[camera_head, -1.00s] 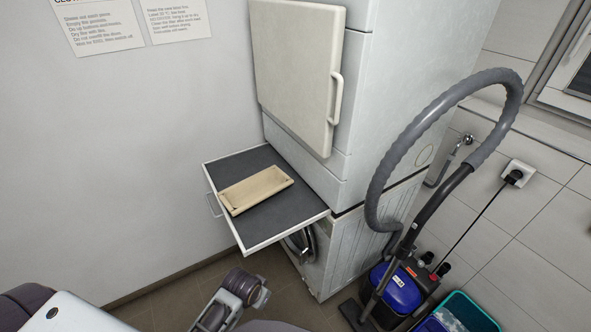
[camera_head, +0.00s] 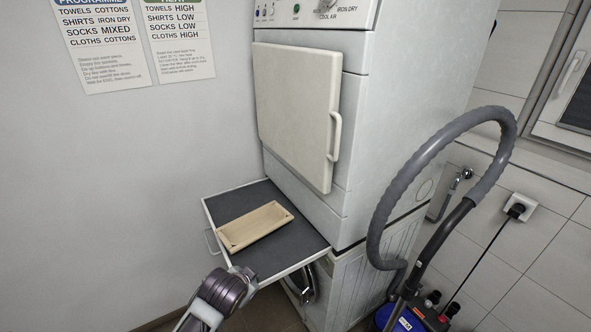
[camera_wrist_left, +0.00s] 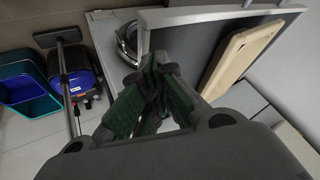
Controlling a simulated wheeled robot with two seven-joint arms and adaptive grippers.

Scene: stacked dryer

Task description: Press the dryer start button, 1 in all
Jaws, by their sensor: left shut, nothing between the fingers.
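The upper dryer's control panel (camera_head: 300,13) shows at the top of the head view, cut off by the frame edge. It carries a small green button (camera_head: 297,8), small round controls in blue and other colours at its left, and a dial (camera_head: 326,6) at its right. The button's label is too small to read. The dryer's cream door (camera_head: 297,110) is closed below the panel. My left gripper (camera_wrist_left: 152,88) shows in the left wrist view, shut and empty, low near the pull-out shelf and well away from the panel. My right gripper is in no view.
The pull-out shelf (camera_head: 287,258) sticks out below the dryer with a wooden tray (camera_head: 255,226) on it. A vacuum cleaner's hose (camera_head: 383,222) arches at the right. A blue-green bin (camera_wrist_left: 27,88) stands beside the vacuum. Wall signs (camera_head: 105,45) hang at the left.

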